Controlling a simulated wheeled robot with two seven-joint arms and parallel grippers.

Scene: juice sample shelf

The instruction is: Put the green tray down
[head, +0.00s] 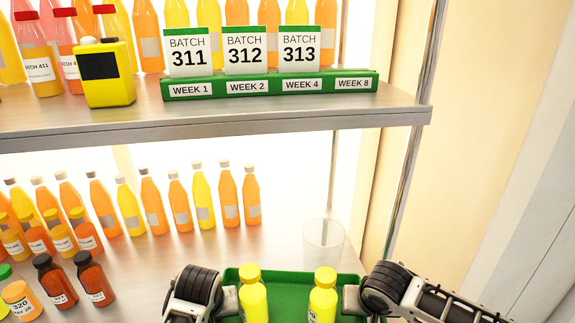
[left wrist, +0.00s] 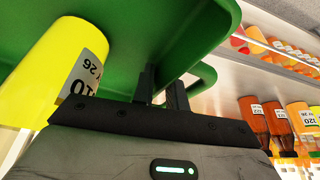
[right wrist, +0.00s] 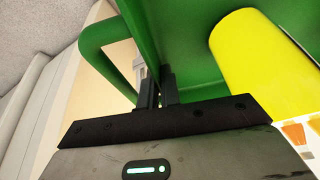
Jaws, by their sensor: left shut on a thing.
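The green tray (head: 290,290) is at the bottom of the head view, between my two grippers. Two yellow bottles with yellow caps stand upright in it, one at left (head: 252,298) and one at right (head: 323,298). My left gripper (left wrist: 162,92) is shut on the tray's wall at its left end, beside the green handle loop (left wrist: 203,80). My right gripper (right wrist: 158,88) has its fingers close together around the wall at the right end, beside the other loop (right wrist: 95,55). The tray's underside is hidden in the head view.
The lower shelf (head: 200,262) holds rows of bottles at left; two dark-capped bottles (head: 90,278) stand nearest my left arm. A clear beaker (head: 322,245) stands just behind the tray. The upper shelf edge (head: 210,128) runs above, with a metal post (head: 402,190) at right.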

